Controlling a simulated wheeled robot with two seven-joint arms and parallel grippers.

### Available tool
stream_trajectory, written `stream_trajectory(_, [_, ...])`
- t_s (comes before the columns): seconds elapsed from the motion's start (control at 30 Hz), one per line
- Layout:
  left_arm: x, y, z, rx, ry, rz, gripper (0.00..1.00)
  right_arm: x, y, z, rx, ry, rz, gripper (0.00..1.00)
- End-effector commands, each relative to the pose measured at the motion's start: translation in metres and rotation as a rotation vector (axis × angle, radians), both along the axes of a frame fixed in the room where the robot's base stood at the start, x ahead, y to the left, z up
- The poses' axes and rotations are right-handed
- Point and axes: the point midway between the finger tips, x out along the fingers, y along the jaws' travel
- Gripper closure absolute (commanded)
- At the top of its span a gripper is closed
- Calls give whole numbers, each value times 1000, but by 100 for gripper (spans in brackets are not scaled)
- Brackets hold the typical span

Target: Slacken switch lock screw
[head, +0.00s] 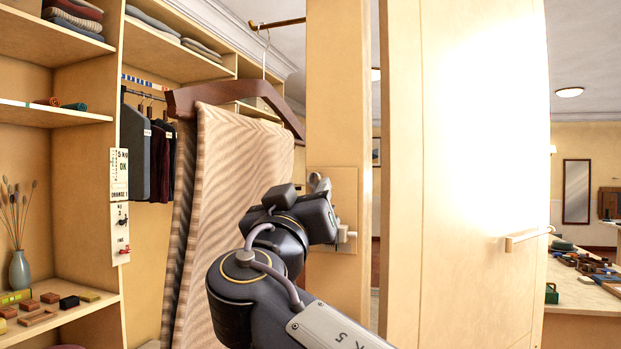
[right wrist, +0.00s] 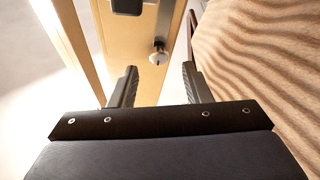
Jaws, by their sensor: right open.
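A tan switch plate (head: 346,205) is fixed to the wooden post, partly hidden behind my right gripper in the head view. A small pale knob-like fitting (head: 346,235) sticks out at its lower part; I take it for the lock screw. In the right wrist view a round metal fitting (right wrist: 158,57) shows beyond and between the fingertips, apart from them. My right gripper (right wrist: 159,74) is open and empty, pointing at the plate. In the head view its fingers are mostly hidden by its own body. My left gripper is in neither view.
A striped cloth on a dark hanger (head: 240,170) hangs close beside my right gripper. The wooden post (head: 337,90) and a large pale door panel (head: 470,180) stand right of it. Shelves with small blocks and a vase (head: 20,270) are at left.

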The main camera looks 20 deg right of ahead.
Motion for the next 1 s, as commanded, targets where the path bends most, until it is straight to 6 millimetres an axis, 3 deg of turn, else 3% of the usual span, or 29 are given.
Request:
stream_trajectory(0.2, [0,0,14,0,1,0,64,21,-12,11,-1,3,-2,56])
stream_trajectory(0.53, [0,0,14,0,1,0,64,24,-14,10,0,2,-1,56])
stream_trajectory(0.87, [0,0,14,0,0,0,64,24,-14,10,1,3,-1,99])
stream_trajectory(1.0, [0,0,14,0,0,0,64,24,-14,10,-2,5,0,100])
